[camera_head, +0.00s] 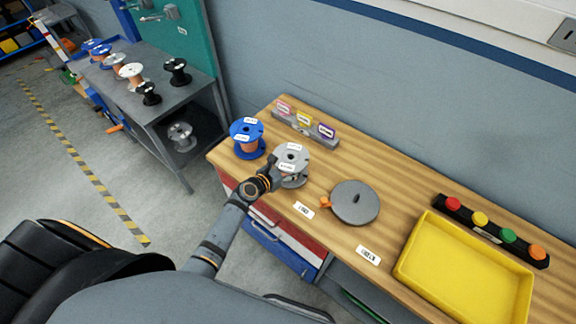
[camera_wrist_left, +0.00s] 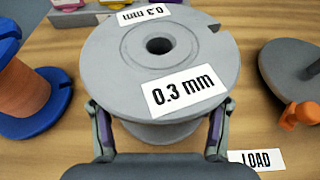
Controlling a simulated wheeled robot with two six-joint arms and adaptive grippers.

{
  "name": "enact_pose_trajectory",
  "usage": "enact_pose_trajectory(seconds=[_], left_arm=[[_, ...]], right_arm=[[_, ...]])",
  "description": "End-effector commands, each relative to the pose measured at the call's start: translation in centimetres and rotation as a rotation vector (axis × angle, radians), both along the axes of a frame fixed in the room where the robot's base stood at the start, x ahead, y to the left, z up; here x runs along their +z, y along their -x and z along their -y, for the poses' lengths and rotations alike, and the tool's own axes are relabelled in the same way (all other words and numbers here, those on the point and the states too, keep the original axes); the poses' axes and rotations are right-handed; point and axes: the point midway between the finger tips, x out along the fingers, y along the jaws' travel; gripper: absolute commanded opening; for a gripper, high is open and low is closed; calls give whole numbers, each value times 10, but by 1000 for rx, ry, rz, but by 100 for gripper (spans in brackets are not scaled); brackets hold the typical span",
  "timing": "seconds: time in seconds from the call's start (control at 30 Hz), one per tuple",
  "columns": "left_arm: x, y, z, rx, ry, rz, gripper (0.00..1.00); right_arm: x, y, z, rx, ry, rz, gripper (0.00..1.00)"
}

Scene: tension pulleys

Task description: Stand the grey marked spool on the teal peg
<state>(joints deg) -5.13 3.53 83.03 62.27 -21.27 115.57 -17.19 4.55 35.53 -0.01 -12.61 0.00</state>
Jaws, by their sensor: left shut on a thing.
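The grey spool (camera_head: 291,153) is upright at the left part of the wooden bench, with white labels on its top flange. In the left wrist view, the grey spool (camera_wrist_left: 150,62) fills the middle and its label reads "0.3 mm". My left gripper (camera_head: 272,171) is shut on the spool, its fingers on either side below the top flange (camera_wrist_left: 160,130). I cannot tell whether the spool touches the bench. A grey disc (camera_head: 343,207) with a dark upright post and an orange part lies to the right. I cannot make out a teal peg. My right gripper is not in view.
A blue-flanged spool (camera_head: 247,130) stands close left of the grey one. A holder with coloured tags (camera_head: 305,128) is behind. A yellow tray (camera_head: 465,270) and a strip of coloured knobs (camera_head: 490,230) are at right. A side table (camera_head: 150,85) holds several spools.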

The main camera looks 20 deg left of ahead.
Motion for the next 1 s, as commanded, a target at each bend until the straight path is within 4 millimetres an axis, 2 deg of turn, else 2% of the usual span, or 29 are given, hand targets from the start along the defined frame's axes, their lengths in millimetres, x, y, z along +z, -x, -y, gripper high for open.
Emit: enact_pose_trajectory(seconds=[0.4,0.43,0.6,0.87,1.0], left_arm=[[-7,4,0,-3,-1,-12,4],[-7,4,0,-3,-1,-12,68],[-6,3,0,-2,0,-9,91],[-4,2,0,-1,0,-6,91],[-4,8,-2,-2,-3,-10,91]], right_arm=[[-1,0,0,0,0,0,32],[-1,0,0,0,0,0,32],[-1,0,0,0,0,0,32],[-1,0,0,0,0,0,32],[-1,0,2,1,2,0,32]])
